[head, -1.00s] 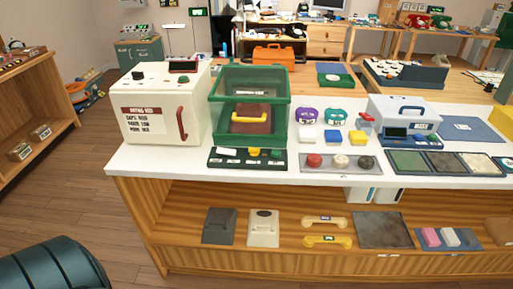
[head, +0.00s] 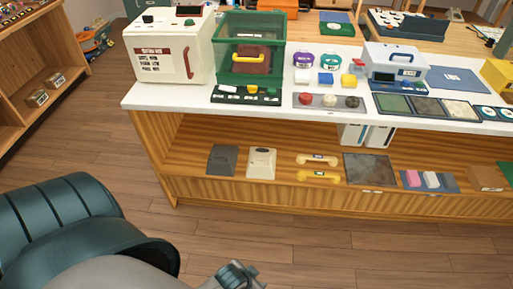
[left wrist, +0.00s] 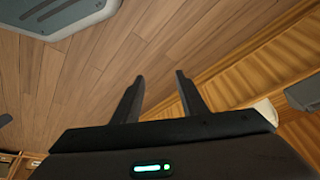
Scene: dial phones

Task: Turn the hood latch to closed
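A green-framed, see-through hood (head: 281,45) stands on the white counter, with a brown block and a yellow handle (head: 250,54) showing at its front. A dark strip (head: 232,96) with a white piece and small coloured knobs lies before it. I cannot tell which part is the hood latch. My left gripper (head: 240,275) is low at the bottom edge of the head view, well short of the counter. In the left wrist view its two fingers (left wrist: 158,92) are apart with nothing between them, over the wooden floor. My right gripper is not in view.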

